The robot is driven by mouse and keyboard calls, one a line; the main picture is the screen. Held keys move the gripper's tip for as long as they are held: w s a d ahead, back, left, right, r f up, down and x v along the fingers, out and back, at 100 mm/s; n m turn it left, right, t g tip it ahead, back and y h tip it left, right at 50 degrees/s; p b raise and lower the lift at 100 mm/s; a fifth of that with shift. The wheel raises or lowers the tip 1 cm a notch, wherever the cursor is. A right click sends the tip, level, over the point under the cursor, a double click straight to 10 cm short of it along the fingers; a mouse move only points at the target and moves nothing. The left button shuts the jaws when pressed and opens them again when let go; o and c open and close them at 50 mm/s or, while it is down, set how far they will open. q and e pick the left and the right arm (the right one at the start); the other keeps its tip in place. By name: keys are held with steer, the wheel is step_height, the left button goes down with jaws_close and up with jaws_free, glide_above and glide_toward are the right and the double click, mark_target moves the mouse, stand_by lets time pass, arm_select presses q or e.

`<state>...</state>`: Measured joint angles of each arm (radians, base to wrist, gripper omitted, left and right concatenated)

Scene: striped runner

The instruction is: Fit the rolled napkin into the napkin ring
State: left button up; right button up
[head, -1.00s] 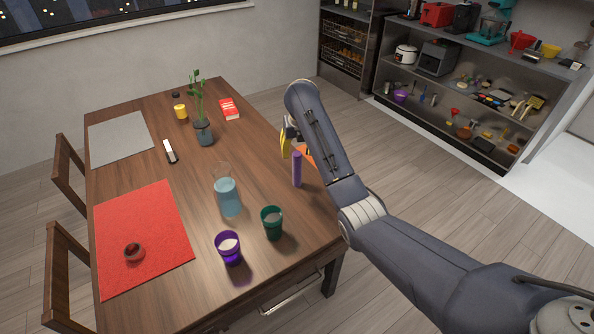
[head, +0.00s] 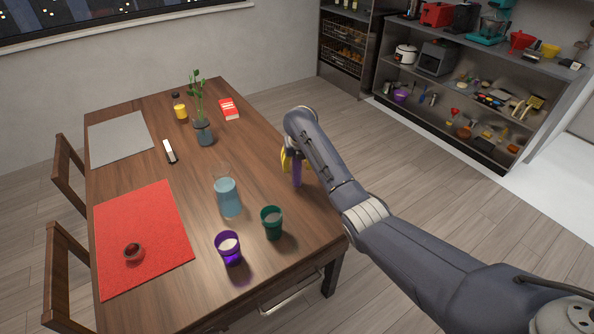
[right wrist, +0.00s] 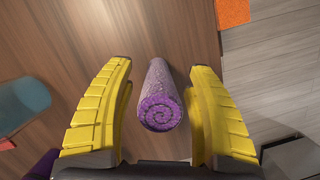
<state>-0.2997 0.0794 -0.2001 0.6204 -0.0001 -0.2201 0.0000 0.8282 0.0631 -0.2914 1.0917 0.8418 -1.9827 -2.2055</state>
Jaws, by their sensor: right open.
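The rolled napkin (head: 297,176) is a purple roll standing upright near the table's right edge. In the right wrist view the napkin (right wrist: 161,105) shows its spiral end between my right gripper's two yellow fingers, with a gap on each side. My right gripper (head: 292,163) is open around it and grips nothing; my arm partly covers it in the head view. A small round dark-red piece (head: 133,251), apparently the napkin ring, lies on the red mat (head: 165,215); its opening is hard to make out. My left gripper is out of view.
A pitcher with blue liquid (head: 228,197), a green cup (head: 272,222) and a purple cup (head: 229,248) stand left of and nearer than the napkin. An orange patch (right wrist: 233,12) shows beyond it. Farther back are a plant vase (head: 204,132) and a red book (head: 229,109).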

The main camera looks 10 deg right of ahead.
steer(key=shift+x, duration=0.95)
steer(key=c, duration=1.1)
